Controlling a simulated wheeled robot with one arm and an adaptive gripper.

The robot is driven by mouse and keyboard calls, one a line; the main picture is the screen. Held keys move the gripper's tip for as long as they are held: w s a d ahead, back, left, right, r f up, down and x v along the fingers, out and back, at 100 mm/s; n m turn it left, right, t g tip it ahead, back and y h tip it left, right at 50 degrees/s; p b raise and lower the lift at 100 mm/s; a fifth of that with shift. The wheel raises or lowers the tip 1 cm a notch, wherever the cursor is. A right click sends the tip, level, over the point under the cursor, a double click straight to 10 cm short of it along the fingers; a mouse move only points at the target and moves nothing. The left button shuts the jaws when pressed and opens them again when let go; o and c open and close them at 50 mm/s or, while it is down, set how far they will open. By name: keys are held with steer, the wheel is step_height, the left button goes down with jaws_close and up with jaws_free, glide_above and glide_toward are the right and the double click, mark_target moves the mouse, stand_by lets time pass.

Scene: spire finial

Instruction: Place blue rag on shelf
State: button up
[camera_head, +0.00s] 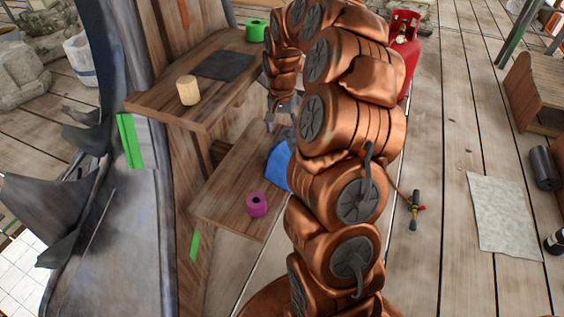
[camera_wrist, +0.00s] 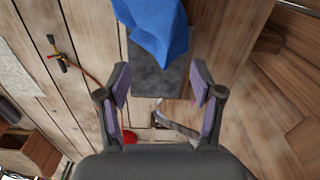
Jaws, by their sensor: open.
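The blue rag (camera_head: 279,166) lies bunched at the right part of the lower wooden shelf (camera_head: 226,192), partly hidden by my arm. In the wrist view the blue rag (camera_wrist: 158,28) is at the top centre, over a dark grey mat (camera_wrist: 160,78), beyond my fingertips. My gripper (camera_wrist: 160,80) is open, with nothing between its fingers. In the head view my gripper (camera_head: 281,113) is above the rag and partly hidden by my arm. The upper wooden shelf (camera_head: 160,105) holds another dark mat (camera_head: 224,66).
The upper shelf also holds a wooden cylinder (camera_head: 188,90) and a green roll (camera_head: 255,31). A purple roll (camera_head: 257,205) sits on the lower shelf. A red gas cylinder (camera_head: 405,35) stands behind my arm. A torch (camera_head: 414,210) and a pale sheet (camera_head: 502,215) lie on the plank floor.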

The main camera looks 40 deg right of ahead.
step_height(320, 180, up, 9)
steer(key=shift+f, duration=0.15)
steer(key=shift+s, duration=0.1)
stand_by(0.5)
